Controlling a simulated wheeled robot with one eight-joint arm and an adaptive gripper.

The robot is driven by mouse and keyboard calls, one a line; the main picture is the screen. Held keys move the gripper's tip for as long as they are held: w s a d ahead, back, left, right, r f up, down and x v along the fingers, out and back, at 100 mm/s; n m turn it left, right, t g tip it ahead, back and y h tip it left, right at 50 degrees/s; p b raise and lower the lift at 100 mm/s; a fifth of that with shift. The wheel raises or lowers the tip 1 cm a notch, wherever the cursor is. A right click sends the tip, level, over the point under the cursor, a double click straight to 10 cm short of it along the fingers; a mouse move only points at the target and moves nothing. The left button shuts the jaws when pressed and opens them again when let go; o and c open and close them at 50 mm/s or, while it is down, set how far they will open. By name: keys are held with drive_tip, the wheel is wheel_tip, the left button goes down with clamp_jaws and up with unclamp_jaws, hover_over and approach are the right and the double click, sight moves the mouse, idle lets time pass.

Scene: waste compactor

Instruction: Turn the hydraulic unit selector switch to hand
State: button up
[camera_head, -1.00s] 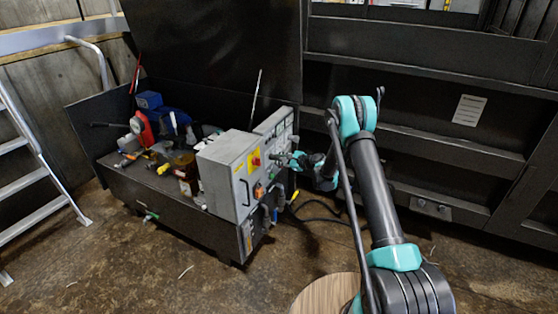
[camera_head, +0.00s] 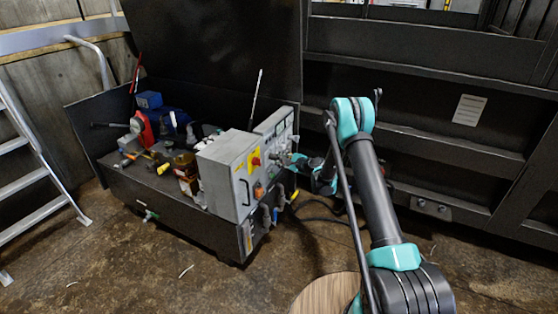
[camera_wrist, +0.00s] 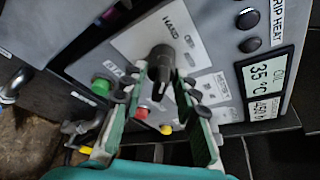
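The black selector switch (camera_wrist: 160,62) is on a light panel in the wrist view, with a "HAND" label above it. Its handle points roughly down in the picture, towards my palm. My gripper (camera_wrist: 162,75) is open, with one finger on each side of the handle. The fingertips are close to the handle; I cannot tell whether they touch it. In the head view my gripper (camera_head: 296,159) is at the front of the control panel (camera_head: 275,130), and the switch itself is too small to make out.
A green button (camera_wrist: 101,87) and a red button (camera_wrist: 141,113) sit near my left finger. A lit display (camera_wrist: 268,75) is at the right. In the head view a grey box (camera_head: 228,180) with a red knob stands left of the panel. A ladder (camera_head: 30,150) is far left.

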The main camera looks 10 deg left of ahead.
drive_tip(key=v, duration=1.2)
drive_tip(key=shift+d, duration=0.1)
